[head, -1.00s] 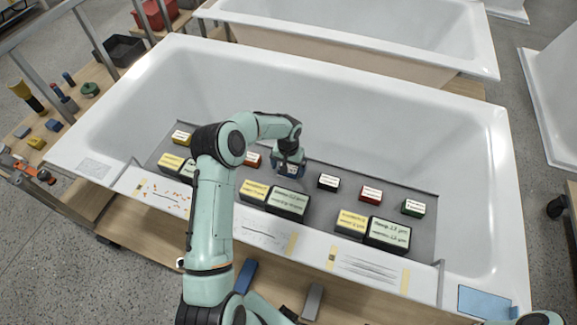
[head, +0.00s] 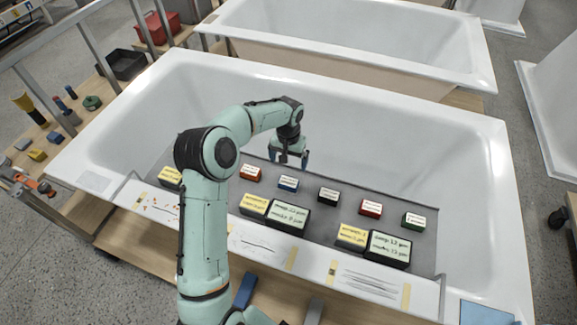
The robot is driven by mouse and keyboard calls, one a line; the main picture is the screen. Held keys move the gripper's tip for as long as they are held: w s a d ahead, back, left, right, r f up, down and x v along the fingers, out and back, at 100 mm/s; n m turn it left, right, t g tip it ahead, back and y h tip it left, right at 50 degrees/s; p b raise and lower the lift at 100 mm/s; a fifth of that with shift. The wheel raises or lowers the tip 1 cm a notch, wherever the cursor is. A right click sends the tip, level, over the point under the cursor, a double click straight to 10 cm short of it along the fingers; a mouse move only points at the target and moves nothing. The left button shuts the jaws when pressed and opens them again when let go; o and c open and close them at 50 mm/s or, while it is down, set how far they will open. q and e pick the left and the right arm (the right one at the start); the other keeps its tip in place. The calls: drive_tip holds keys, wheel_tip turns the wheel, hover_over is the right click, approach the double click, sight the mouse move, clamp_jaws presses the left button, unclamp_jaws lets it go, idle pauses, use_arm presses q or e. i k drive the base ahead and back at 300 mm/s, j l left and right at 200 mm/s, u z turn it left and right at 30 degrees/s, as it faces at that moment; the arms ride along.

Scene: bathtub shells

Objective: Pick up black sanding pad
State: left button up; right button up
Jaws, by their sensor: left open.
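The black sanding pad (head: 328,195) is a small dark block with a white label on top. It lies on the grey mat (head: 230,190) in the bathtub, between the blue pad (head: 288,184) and a red pad (head: 371,208). My left gripper (head: 293,160) is open and empty. It points down behind and above the blue pad, left of the black pad and apart from it. The black pad is not hidden. My right gripper is not in view.
Another red pad (head: 251,173) and a green pad (head: 413,220) share the row. Yellow-labelled blocks (head: 351,236) and larger dark blocks (head: 288,215) stand in front. The white bathtub (head: 480,190) surrounds the mat. Its floor behind the row is clear.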

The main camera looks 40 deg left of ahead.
sight(329, 197)
drive_tip(key=k, duration=1.5)
